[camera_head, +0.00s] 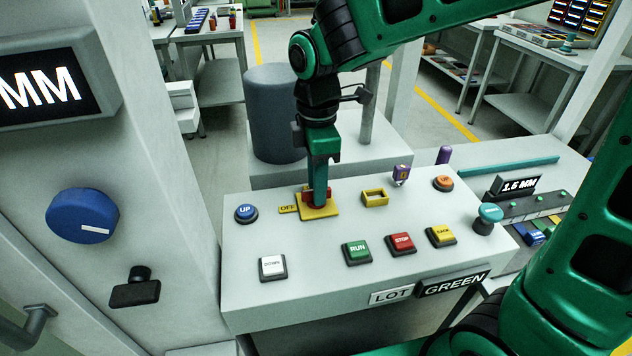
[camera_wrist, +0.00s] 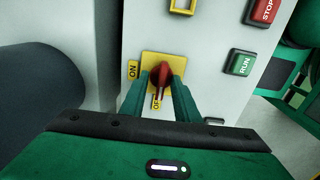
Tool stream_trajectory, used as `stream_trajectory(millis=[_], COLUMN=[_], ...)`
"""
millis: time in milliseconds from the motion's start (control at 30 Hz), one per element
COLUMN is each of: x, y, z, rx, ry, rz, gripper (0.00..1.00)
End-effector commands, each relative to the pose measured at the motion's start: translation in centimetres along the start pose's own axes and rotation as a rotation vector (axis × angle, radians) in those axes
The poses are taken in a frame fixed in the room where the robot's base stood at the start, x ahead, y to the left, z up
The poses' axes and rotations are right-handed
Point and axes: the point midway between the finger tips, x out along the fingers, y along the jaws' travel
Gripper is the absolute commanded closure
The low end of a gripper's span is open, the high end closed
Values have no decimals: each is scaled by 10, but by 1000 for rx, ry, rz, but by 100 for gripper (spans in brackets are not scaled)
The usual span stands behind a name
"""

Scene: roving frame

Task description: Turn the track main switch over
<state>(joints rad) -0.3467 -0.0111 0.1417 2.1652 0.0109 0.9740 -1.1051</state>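The main switch is a red turn knob on a yellow plate (camera_head: 331,213) on the grey console. In the wrist view the red knob (camera_wrist: 161,74) sits between my two fingers, its bar lying toward the OFF label. A yellow OFF label (camera_head: 288,209) is left of the plate. An ON label (camera_wrist: 132,70) lies on the plate's far side, hidden in the head view. My gripper (camera_head: 319,202) points down over the knob, with a finger on either side of it. Whether the fingers press on it is not clear.
A red STOP button (camera_head: 401,242) is further right. A grey cylinder (camera_head: 275,112) stands behind the console. A post with a blue dial (camera_head: 82,215) stands left.

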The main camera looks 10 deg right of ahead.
Motion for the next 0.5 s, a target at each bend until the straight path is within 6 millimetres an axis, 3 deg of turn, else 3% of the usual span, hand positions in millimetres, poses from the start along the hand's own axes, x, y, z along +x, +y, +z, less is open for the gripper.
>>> stream_trajectory(millis=[267, 500], x=[-14, -57], y=[0, 1], z=[-1, -1], rx=[-3, -2], ry=[2, 2], rz=[1, 2], gripper=[72, 72])
